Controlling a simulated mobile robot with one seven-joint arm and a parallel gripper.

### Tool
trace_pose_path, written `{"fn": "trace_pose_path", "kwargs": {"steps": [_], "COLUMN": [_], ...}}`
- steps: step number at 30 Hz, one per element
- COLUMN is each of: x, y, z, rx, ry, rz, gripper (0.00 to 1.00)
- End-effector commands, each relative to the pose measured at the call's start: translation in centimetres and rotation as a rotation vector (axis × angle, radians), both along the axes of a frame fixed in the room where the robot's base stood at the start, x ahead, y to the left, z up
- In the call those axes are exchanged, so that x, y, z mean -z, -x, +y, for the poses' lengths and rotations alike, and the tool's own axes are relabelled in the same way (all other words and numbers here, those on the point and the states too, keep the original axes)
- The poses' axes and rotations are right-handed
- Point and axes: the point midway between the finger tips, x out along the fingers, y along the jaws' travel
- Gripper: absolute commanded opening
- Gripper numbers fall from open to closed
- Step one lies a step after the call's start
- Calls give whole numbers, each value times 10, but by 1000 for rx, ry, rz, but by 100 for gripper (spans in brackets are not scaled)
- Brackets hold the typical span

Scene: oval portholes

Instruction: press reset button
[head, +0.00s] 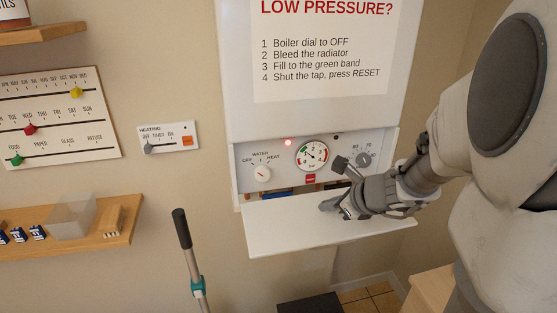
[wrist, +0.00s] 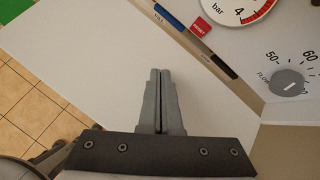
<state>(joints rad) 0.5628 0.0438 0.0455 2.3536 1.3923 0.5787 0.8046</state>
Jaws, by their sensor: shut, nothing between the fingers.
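The reset button (head: 310,178) is a small red square on the boiler's control panel, just below the round pressure gauge (head: 311,155). In the wrist view the red button (wrist: 201,26) lies ahead and to the right of my fingertips, with a clear gap. My gripper (head: 327,206) is shut and empty, over the white fold-down flap (head: 285,232) below the panel. In the wrist view my gripper (wrist: 160,72) shows its two grey fingers together, touching nothing I can make out.
A dial knob (head: 263,173) is left of the gauge and a grey flow knob (head: 364,160) right of it. A red light (head: 288,142) glows above. A blue handle (wrist: 168,18) and a black handle (wrist: 219,66) lie along the slot beneath the panel. A dark-gripped pole (head: 182,229) stands front left.

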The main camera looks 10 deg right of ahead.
Motion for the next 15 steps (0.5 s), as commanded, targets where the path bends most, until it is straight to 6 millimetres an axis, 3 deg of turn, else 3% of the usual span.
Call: {"fn": "trace_pose_path", "kwargs": {"steps": [15], "x": [0], "y": [-67], "z": [1], "rx": [-2], "ry": [0], "rz": [1], "gripper": [0]}}
